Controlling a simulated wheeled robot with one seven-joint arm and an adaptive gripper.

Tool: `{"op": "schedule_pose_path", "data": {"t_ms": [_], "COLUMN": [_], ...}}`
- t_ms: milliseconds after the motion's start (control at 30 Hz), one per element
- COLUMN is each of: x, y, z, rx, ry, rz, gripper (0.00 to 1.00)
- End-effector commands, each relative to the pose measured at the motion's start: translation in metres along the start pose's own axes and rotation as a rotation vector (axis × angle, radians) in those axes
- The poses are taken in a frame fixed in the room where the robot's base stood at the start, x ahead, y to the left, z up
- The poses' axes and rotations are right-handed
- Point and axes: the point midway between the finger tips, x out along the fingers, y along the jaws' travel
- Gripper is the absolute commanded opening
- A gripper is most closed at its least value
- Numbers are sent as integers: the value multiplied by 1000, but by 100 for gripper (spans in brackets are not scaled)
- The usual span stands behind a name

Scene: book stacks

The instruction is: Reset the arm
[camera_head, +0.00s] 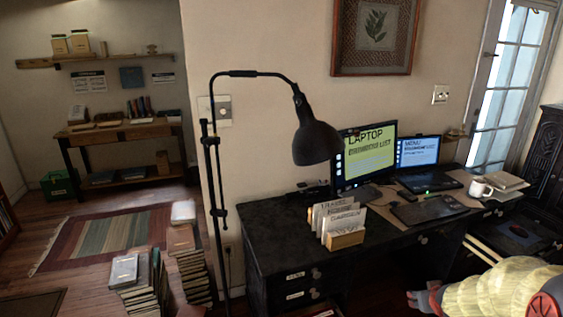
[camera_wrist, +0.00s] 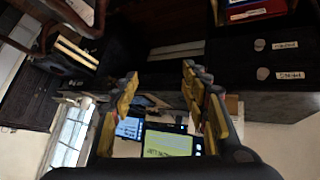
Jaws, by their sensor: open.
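My gripper (camera_wrist: 160,76) shows in the wrist view with its two yellow-and-grey fingers spread apart. No object is between them. Beyond the fingers lies the dark desk, which appears upside down in this view. My arm, with a yellow-green ribbed cover, enters the head view at the lower right, in front of the desk (camera_head: 275,232).
The desk holds a monitor (camera_head: 366,153), a laptop (camera_head: 417,152), a mug (camera_head: 480,187) and a card holder (camera_head: 346,238). A black floor lamp (camera_head: 317,142) stands left of it. Book stacks (camera_head: 195,277) stand on the floor. A rug (camera_head: 110,235) lies behind them.

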Motion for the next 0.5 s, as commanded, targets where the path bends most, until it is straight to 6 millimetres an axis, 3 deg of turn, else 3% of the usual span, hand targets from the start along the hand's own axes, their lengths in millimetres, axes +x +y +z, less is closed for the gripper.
{"op": "schedule_pose_path", "data": {"t_ms": [33,100,233,367,500], "x": [-29,-64,-130,-196,-263], "y": [-7,-18,-40,-68,-101], "z": [-14,-22,-28,-20,2], "rx": [-3,1,14,28,37], "ry": [0,-17,-50,-85,-124], "rz": [11,23,23,-4,-64], "gripper": [46,46,46,46,46]}}
